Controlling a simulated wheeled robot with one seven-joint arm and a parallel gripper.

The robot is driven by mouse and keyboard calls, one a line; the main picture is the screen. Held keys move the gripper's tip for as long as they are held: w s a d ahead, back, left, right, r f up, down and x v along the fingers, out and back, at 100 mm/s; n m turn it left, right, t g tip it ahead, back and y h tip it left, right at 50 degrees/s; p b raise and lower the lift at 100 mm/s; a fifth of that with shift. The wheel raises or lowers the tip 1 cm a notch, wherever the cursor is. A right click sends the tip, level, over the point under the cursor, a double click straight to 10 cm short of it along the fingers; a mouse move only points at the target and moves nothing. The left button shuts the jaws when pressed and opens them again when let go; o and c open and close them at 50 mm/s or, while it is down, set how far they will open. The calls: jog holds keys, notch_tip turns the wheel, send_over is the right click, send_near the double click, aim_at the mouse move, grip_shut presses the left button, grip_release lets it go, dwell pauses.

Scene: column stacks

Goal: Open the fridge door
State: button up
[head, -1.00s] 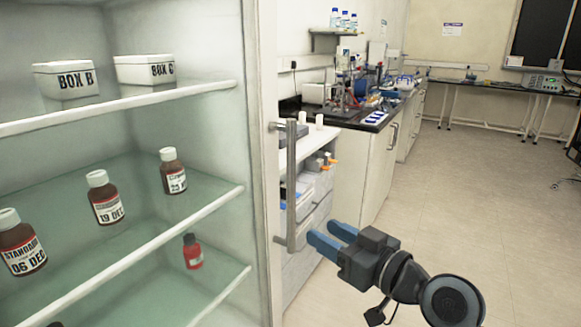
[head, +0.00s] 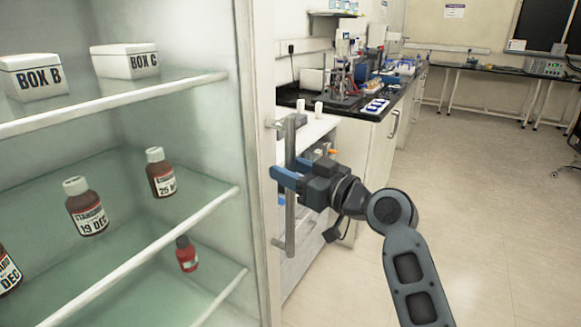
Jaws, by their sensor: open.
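The fridge fills the left of the head view, its shelves and bottles plainly visible. Its pale upright door frame (head: 259,240) runs down the right side, and the door looks closed. A grey vertical bar handle (head: 290,225) stands out from this frame on short brackets. My gripper (head: 286,175) is at the middle of the handle, coming from the right. Its blue fingers are open, one passing in front of the bar and the other partly hidden behind it. The bar appears to lie between them; whether they touch it I cannot tell.
Inside the fridge are white boxes (head: 126,61), brown bottles (head: 87,209) and a small red bottle (head: 187,255). A lab bench (head: 375,135) with equipment stands behind my gripper. The floor (head: 490,210) to the right is clear.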

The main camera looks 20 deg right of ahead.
jog(key=shift+w, duration=0.1)
jog(key=shift+c, duration=0.3)
grip_shut()
